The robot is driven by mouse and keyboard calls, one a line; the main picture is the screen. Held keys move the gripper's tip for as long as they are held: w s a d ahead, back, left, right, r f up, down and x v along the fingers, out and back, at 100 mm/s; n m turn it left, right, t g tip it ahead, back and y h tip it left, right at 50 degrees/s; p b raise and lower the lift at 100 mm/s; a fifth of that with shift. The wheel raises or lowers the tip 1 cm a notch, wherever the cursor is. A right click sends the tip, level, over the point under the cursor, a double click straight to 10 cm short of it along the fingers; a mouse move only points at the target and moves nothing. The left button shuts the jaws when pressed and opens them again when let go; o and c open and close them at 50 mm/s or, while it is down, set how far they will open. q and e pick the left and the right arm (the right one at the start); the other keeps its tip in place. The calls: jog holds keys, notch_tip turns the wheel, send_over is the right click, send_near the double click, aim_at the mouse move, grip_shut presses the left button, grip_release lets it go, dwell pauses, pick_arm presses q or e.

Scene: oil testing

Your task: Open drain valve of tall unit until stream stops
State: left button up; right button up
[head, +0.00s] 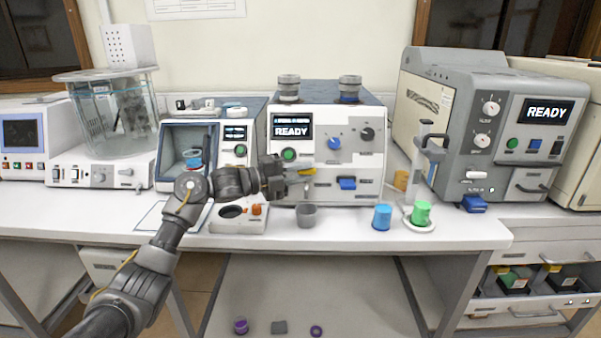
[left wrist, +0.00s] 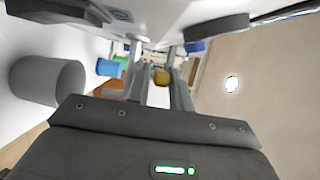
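The middle unit (head: 330,155) has two metal cylinders on top and a READY display. No stream is discernible. My right gripper is not in view.
A blue cup (head: 382,217) and a green cup (head: 421,213) on a white dish stand to the right. A white block with a dark round recess (head: 238,220) is below my left wrist. Other testing machines (head: 490,130) line the back. The front table strip is mostly clear.

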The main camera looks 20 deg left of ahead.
pick_arm(q)
grip_shut()
